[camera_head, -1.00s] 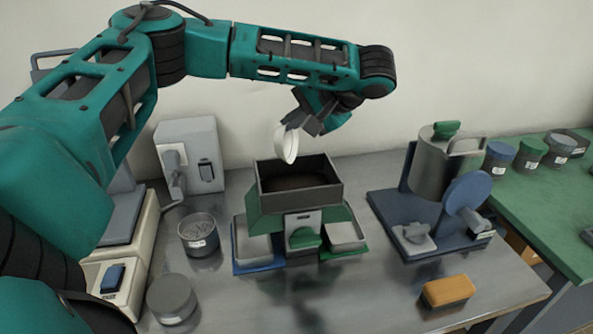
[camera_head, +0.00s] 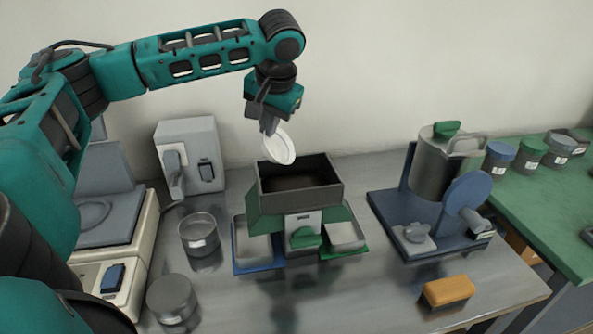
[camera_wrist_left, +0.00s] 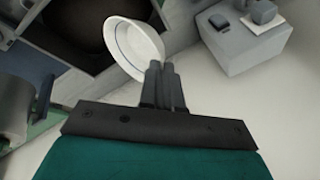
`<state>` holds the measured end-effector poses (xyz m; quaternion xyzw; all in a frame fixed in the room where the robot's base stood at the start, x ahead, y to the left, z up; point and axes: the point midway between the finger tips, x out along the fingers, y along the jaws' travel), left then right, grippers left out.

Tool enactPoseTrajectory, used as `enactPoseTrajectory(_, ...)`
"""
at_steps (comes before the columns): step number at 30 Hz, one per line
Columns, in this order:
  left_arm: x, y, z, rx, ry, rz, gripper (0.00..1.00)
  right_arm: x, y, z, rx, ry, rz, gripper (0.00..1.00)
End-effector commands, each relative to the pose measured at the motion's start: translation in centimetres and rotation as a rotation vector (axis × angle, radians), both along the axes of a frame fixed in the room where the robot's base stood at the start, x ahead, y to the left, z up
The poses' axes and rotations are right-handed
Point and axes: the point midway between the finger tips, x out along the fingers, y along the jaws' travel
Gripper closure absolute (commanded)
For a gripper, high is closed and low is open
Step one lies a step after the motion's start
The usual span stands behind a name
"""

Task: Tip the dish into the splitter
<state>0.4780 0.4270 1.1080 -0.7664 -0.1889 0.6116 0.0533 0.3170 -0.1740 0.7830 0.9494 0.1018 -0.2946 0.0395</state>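My left gripper (camera_head: 268,128) is shut on the rim of a white dish (camera_head: 281,149). The dish is tilted steeply, nearly on edge, above the back left of the splitter's hopper. The splitter (camera_head: 296,222) is a green and grey box with a wide open dark hopper on top and a green knob in front. In the left wrist view the gripper fingers (camera_wrist_left: 163,88) pinch the rim of the dish (camera_wrist_left: 134,45); its visible inside is white, with no contents to be seen. My right gripper is not in view.
Metal pans (camera_head: 258,247) (camera_head: 343,238) sit at the splitter's left and right. Round tins (camera_head: 198,236) (camera_head: 171,299) stand left of it. A blue-based machine with a metal drum (camera_head: 440,180) stands right, and an orange block (camera_head: 447,291) lies in front. The table's front middle is clear.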

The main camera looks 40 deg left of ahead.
Motion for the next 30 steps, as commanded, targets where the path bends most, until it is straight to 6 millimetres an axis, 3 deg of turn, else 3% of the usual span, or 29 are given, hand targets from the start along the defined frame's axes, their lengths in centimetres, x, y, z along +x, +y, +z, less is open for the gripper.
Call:
enactPoseTrajectory(4,-0.4,0.8,-0.5,-0.093,-0.035,0.001,1.00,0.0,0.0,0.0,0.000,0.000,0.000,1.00)
enactPoseTrajectory(14,-0.3,0.9,-0.5,-0.114,-0.047,-0.001,1.00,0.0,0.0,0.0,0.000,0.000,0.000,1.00)
enactPoseTrajectory(24,-1.2,2.8,-2.3,-0.396,-0.158,0.003,1.00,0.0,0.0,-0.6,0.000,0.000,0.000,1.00)
enactPoseTrajectory(30,-1.2,2.9,-2.2,-0.433,-0.178,-0.003,1.00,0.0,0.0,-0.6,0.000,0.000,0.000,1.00)
